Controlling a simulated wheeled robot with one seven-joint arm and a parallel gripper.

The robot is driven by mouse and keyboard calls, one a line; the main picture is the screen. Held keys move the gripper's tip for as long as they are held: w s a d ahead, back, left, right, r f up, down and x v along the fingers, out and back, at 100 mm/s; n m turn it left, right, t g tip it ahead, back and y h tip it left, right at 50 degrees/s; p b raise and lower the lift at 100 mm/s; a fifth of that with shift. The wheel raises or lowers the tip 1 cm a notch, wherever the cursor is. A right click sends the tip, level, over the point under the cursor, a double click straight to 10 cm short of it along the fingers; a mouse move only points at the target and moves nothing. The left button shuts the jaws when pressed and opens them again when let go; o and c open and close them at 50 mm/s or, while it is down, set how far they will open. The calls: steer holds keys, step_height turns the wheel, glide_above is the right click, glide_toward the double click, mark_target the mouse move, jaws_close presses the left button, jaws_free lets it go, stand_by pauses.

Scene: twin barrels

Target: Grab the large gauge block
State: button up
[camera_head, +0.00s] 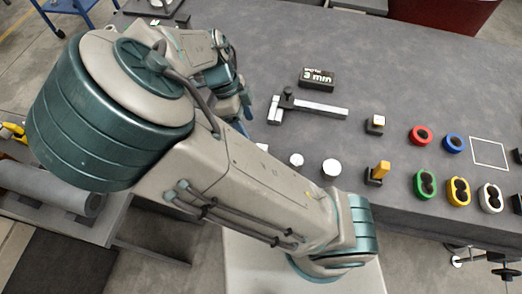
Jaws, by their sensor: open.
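A black block marked "3 mm" (317,79) lies on the grey bench near its middle; it may be the large gauge block, but I cannot be sure. Two dark stands also show at the right of centre: a lower one with a pale top (375,125) and a taller one with an upright yellow piece (381,169). My gripper (242,122) is partly in view, left of these things and apart from them. Its fingertips are largely hidden behind my own arm; it is open, and I see nothing held.
A caliper-like tool (318,108) lies below the marked block. White round pieces (331,168) stand near my arm. Red (420,135) and blue (453,144) rings and several two-holed ovals (458,191) stand at right, by a white square outline (489,153).

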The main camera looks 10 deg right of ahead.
steer(key=shift+m+t+h, duration=0.4)
steer(key=shift+m+t, duration=0.2)
steer(key=shift+m, duration=0.2)
steer(key=shift+w+a+f+b+x, duration=0.1)
steer(key=shift+a+b+x, duration=0.15)
steer(key=shift+x, duration=1.7)
steer(key=shift+w+a+f+b+x, duration=0.15)
steer(key=shift+b+x, duration=0.2)
steer(key=shift+x, duration=1.6)
steer(key=shift+w+a+b+x, duration=0.15)
steer(key=shift+b+x, duration=0.15)
steer(key=shift+x, duration=1.65)
jaws_close()
